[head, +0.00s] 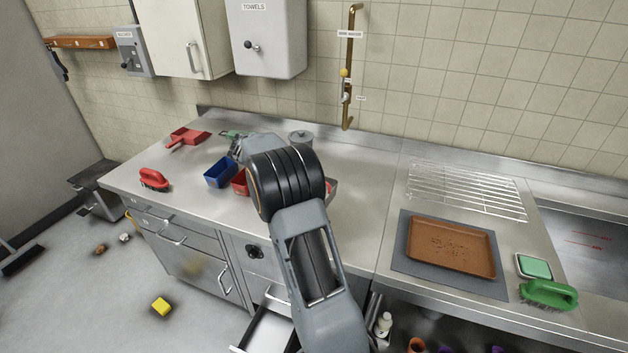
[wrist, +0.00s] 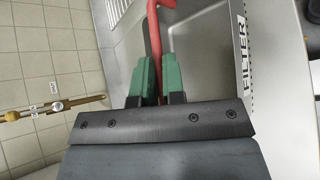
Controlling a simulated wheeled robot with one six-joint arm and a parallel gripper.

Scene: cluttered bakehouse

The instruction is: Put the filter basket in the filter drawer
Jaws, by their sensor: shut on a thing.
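My gripper (wrist: 151,78) shows in the wrist view with its green pads shut on a red bar. I take this bar to be part of the filter basket (wrist: 153,32); the rest of it is hidden or out of frame. A grey metal surface marked FILTER, which I take to be the filter drawer (wrist: 244,60), lies just right of the pads. I cannot tell whether the basket touches it. In the head view my arm hides the gripper; a bit of red and grey metal shows just right of the arm.
A blue bin (head: 219,172), red brush (head: 153,179), red dustpan (head: 187,138) and lidded grey pot (head: 300,139) stand on the counter. An open lower drawer (head: 268,332) juts out below. To the right are a wire rack (head: 467,190), brown tray (head: 451,226) and green brush (head: 548,295).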

